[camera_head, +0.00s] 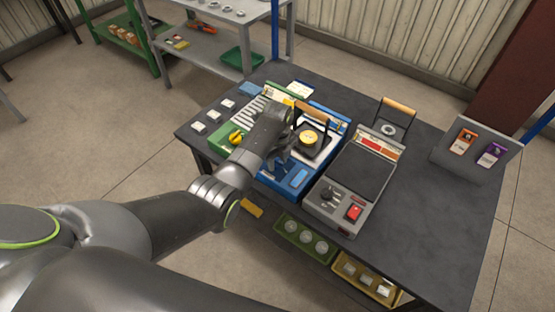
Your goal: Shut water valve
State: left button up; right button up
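A blue unit (290,182) stands on the dark table, with a darker blue handle-like part (279,166) near its front; I take this to be the water valve, but it is small and partly covered. My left arm reaches in from the left over the green and blue units. My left gripper (279,112) is at the arm's far end, above the middle of these units. Its fingers are not clear, so I cannot tell whether it is open or touching anything. My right gripper is not in view.
A green unit with a yellow knob (236,136) is at left. A grey unit (345,190) with a red switch is to the right. The dark table (425,195) has free room further right.

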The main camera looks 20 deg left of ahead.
pick_arm(q)
jog(key=c, duration=0.3)
jog(key=shift+c, duration=0.2)
jog(key=shift+r, duration=0.1)
jog(key=n+p, duration=0.2)
jog(key=shift+r+n, duration=0.1)
jog(key=shift+n, duration=0.3)
jog(key=n+p, duration=0.2)
jog(key=n, duration=0.2)
jog(key=shift+w+n, duration=0.15)
jog(key=shift+n, duration=0.15)
jog(key=n+p, duration=0.1)
jog(key=n, duration=0.4)
jog(key=shift+w, duration=0.1)
jog(key=shift+w+a+n+p, duration=0.1)
jog(key=shift+n+p, duration=0.4)
jog(key=shift+n, duration=2.3)
